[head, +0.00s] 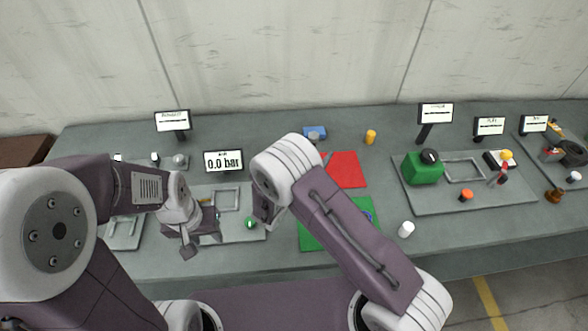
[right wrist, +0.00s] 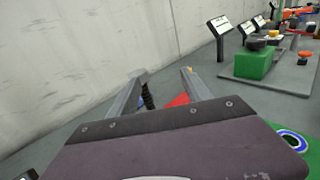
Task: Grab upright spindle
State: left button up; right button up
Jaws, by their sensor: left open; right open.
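A dark, ridged upright piece (right wrist: 148,96), which looks like the threaded spindle, shows in the right wrist view between the fingers, nearer the left one. Its lower part is hidden by my gripper body. My right gripper (right wrist: 163,74) is open, and I cannot tell whether a finger touches the piece. In the head view my right gripper (head: 268,214) points down left of the green mat (head: 310,239). The spindle is not clearly seen there. My left gripper (head: 203,239) is open and appears empty over the left part of the table.
A red mat (head: 348,170) lies behind my right arm, with a blue block (head: 315,133) and yellow cylinder (head: 370,137) beyond. A white cylinder (head: 406,229) stands to the right. A tray (head: 408,200) holds a green block (head: 422,170). A display (head: 223,161) reads 0.0 bar.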

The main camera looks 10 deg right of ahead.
aim_at(313, 140)
jog(key=a, duration=0.1)
jog(key=a+n+t, duration=0.1)
jog(key=y, duration=0.1)
jog(key=shift+w+a+f, duration=0.1)
jog(key=shift+w+a, duration=0.2)
jog(key=shift+a, duration=0.1)
jog(key=shift+w+d+n+t+y, duration=0.15)
jog(key=shift+w+n+t+y, duration=0.2)
jog(key=shift+n+t+y, duration=0.05)
jog(key=p+x, duration=0.1)
jog(key=x, duration=0.3)
jog(key=shift+w+d+p, duration=0.15)
jog(key=shift+w+p, duration=0.2)
jog(key=shift+p, duration=0.05)
jog(key=p+x, duration=0.1)
jog(key=x, duration=0.3)
jog(key=shift+w+p, duration=0.35)
jog(key=shift+w+d+f, duration=0.1)
jog(key=shift+w+d, duration=0.05)
jog(key=shift+w, duration=0.1)
pick_arm(q)
jog(key=r, duration=0.2)
jog(key=d+r, duration=0.1)
jog(key=shift+w+d+r, duration=0.1)
jog(key=shift+w+r, duration=0.25)
jog(key=shift+w, duration=0.05)
pick_arm(e)
jog(key=shift+s, duration=0.1)
